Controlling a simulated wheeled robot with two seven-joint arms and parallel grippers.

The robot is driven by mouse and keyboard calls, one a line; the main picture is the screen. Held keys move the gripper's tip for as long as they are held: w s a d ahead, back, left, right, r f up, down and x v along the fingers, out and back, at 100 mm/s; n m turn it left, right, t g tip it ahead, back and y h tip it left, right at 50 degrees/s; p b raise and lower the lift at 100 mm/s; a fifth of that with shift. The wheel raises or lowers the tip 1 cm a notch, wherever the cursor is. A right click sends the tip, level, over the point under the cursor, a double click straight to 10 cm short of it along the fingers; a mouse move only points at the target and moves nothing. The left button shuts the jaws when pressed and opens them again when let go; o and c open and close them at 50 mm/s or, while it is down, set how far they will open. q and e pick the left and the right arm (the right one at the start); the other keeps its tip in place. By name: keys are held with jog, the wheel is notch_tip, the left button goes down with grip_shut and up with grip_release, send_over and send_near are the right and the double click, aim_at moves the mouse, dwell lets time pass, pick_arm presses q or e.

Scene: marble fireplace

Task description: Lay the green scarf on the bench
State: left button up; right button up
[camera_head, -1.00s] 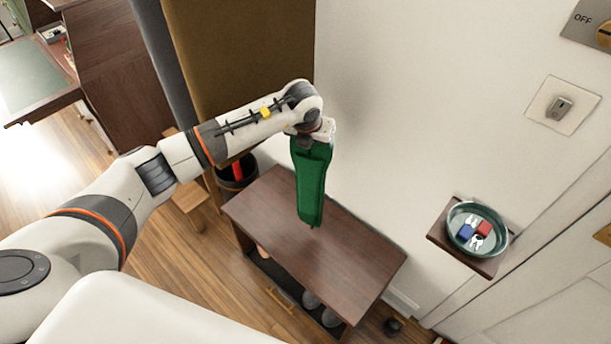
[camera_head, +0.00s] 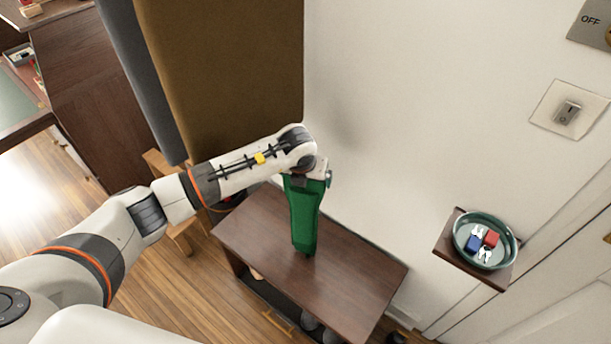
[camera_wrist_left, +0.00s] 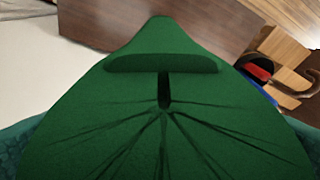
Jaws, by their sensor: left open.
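The green scarf (camera_head: 304,215) hangs below my left gripper (camera_head: 310,175) in the head view, long and narrow. Its lower end is over the dark wooden bench (camera_head: 350,275); I cannot tell whether it touches the top. My left gripper is open, with the scarf's upper end at it; its fingers are mostly hidden. In the left wrist view the scarf (camera_wrist_left: 165,110) fills most of the picture, with folds gathered around a dark slit. My right gripper is in neither view.
A small wall shelf with a round dish (camera_head: 485,240) of small items is right of the bench. A brown panel (camera_head: 225,80) stands behind my left arm. A wooden stool (camera_head: 180,235) is left of the bench. The bench top's right part is clear.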

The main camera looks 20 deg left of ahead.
pick_arm(q)
jog(key=b+v, duration=0.1)
jog(key=v, duration=1.1)
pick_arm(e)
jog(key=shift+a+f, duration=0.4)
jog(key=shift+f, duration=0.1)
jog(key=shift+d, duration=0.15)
